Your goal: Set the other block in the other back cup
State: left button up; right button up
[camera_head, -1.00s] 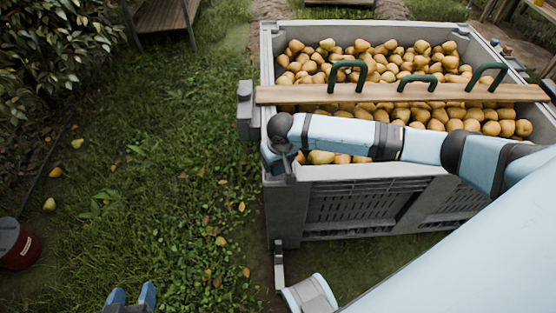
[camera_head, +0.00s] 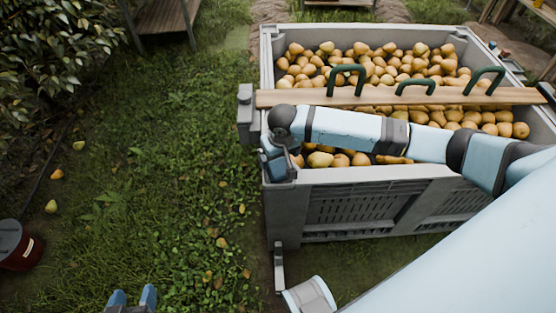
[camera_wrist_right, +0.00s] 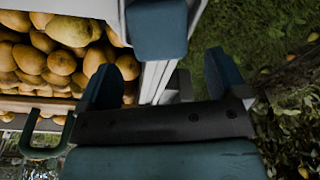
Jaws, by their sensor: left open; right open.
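My right gripper (camera_head: 277,164) is at the near left corner of the pear bin (camera_head: 360,173). In the right wrist view its two dark blue fingers (camera_wrist_right: 161,82) stand wide apart with nothing between them. A blue-grey blocky piece (camera_wrist_right: 158,28) shows past the fingertips, over the bin's rim; I cannot tell what it is. A grey bracket (camera_head: 245,112) sits on the bin's left side at the plank's end; I cannot tell whether it is a cup. My left gripper (camera_head: 132,299) is open and empty at the bottom edge. No block is clearly identifiable.
The bin is full of pears (camera_head: 370,70). A wooden plank (camera_head: 300,97) with three green handles (camera_head: 347,74) lies across it. A dark red bucket (camera_head: 18,246) stands at the left edge. Grass with scattered fallen pears (camera_head: 51,206) lies open left of the bin.

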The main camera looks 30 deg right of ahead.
aim_at(280, 168)
notch_tip(280, 168, up, 6)
jog(key=s+r+p, duration=0.1)
jog(key=p, duration=0.1)
jog(key=s+a+f+n+t+y, duration=0.4)
jog(key=s+a, duration=0.5)
jog(key=a, duration=0.5)
jog(key=s+d+t, duration=0.5)
jog(key=s, duration=0.5)
jog(key=shift+d+f+t, duration=0.15)
jog(key=shift+f+t, duration=0.05)
jog(key=shift+t, duration=0.2)
jog(key=shift+s, duration=0.1)
jog(key=shift+r, duration=0.1)
